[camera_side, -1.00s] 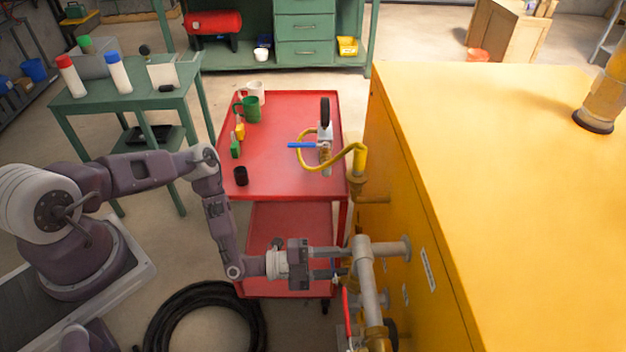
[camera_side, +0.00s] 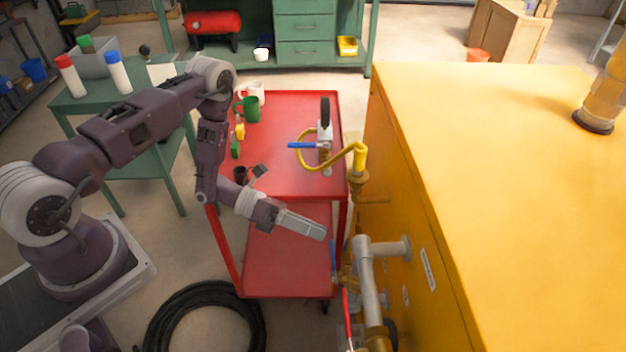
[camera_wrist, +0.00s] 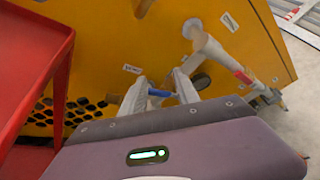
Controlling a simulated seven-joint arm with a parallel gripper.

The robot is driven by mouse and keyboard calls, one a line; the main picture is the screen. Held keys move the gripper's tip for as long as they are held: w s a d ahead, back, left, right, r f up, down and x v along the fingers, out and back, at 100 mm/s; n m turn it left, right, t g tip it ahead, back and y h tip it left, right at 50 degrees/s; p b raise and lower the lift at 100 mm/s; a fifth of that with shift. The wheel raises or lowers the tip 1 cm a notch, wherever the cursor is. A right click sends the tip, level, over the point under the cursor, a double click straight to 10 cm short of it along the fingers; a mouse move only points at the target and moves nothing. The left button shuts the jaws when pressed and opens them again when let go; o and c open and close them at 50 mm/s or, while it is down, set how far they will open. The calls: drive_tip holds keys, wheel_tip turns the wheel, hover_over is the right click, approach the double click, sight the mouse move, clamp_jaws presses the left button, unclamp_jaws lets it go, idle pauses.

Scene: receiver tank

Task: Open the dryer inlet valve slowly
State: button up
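A valve with a blue lever (camera_side: 333,252) sits beside the grey pipe (camera_side: 364,270) on the side of the yellow tank (camera_side: 500,180). A valve with a red lever (camera_side: 347,312) is lower on the same pipework. I cannot read a label that tells which is the dryer inlet valve.
A red cart (camera_side: 285,180) stands left of the tank, under my arm. On it are mugs, small items and a blue-handled fitting (camera_side: 303,145) with a yellow hose. A black hose coil (camera_side: 205,320) lies on the floor. The tank wall is close on the right.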

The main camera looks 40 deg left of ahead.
drive_tip(key=s+d+r+m+g, duration=0.2)
drive_tip(key=r+m+g, duration=0.2)
drive_tip(key=r+m, duration=0.3)
drive_tip(key=s+d+r+m+g, duration=0.2)
drive_tip(key=r+m, duration=0.5)
drive_tip(key=r, duration=0.7)
drive_tip(key=shift+s+d+r+m+g+y, duration=0.25)
drive_tip(key=shift+s+m+g+y, duration=0.2)
drive_tip(key=shift+g, duration=0.65)
drive_tip(key=shift+f, duration=0.1)
drive_tip(key=shift+c, duration=0.9)
drive_tip(key=f+m+g+y, duration=0.1)
drive_tip(key=m, duration=0.2)
drive_tip(key=s+f+m+g+y, duration=0.1)
drive_tip(key=f+m+y, duration=0.1)
drive_tip(key=m, duration=0.1)
drive_tip(key=f+m+y, duration=0.1)
drive_tip(key=m, duration=0.2)
drive_tip(key=shift+s+d+f+m+g+y, duration=0.25)
drive_tip(key=shift+s+f+g, duration=0.05)
drive_tip(key=shift+s+g, duration=0.1)
clamp_jaws()
drive_tip(key=m+t+y, duration=0.4)
drive_tip(key=m+y, duration=0.4)
drive_tip(key=m, duration=0.9)
approach(332, 251)
drive_tip(key=f, duration=0.6)
drive_tip(key=shift+s+d+f, duration=0.3)
drive_tip(key=shift+f, duration=0.1)
